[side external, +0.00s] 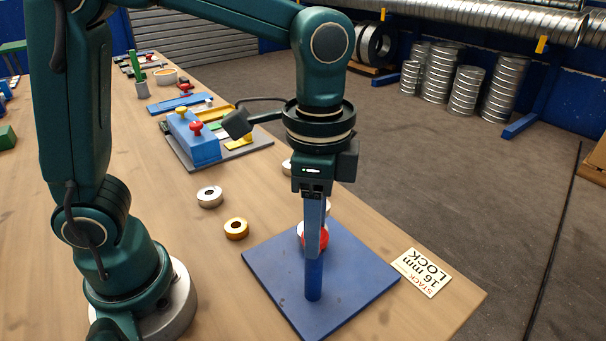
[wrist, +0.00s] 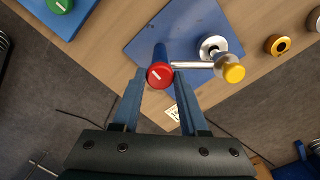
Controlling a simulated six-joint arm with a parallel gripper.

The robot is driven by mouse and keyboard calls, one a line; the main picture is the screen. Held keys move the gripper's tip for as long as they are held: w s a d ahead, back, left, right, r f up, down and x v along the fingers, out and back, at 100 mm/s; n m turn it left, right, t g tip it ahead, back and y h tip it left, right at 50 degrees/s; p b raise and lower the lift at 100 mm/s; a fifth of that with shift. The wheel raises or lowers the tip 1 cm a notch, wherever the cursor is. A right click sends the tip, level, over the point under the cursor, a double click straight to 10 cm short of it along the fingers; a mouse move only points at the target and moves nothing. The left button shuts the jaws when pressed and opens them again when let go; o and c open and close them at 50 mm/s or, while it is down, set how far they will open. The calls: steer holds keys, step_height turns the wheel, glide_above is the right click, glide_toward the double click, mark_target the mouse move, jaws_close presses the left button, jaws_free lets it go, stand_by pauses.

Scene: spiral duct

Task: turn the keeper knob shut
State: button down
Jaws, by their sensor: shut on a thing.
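The red keeper knob (wrist: 160,75) has a white line across its top, slanting down to the right in the wrist view. It tops a blue post (side external: 313,281) standing on a blue plate (side external: 262,262). In the side view the knob (side external: 321,241) is partly hidden by a finger. My gripper (wrist: 160,78) points down with one finger on each side of the knob, shut on it. A silver bar (wrist: 192,65) runs from beside the knob to a yellow-capped piece (wrist: 234,73), near a silver ring (wrist: 212,47) on the plate.
A silver ring (side external: 209,197) and a gold ring (side external: 236,228) lie loose left of the plate. A printed card (side external: 421,272) lies at its right, near the table edge. A blue block with knobs (side external: 194,148) stands farther back. The wood in front of the plate is clear.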

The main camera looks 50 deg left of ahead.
steer(key=m, duration=0.4)
steer(key=shift+m, duration=0.3)
steer(key=m, duration=0.8)
steer(key=shift+m, duration=2.3)
steer(key=shift+c, duration=2.2)
jaws_free()
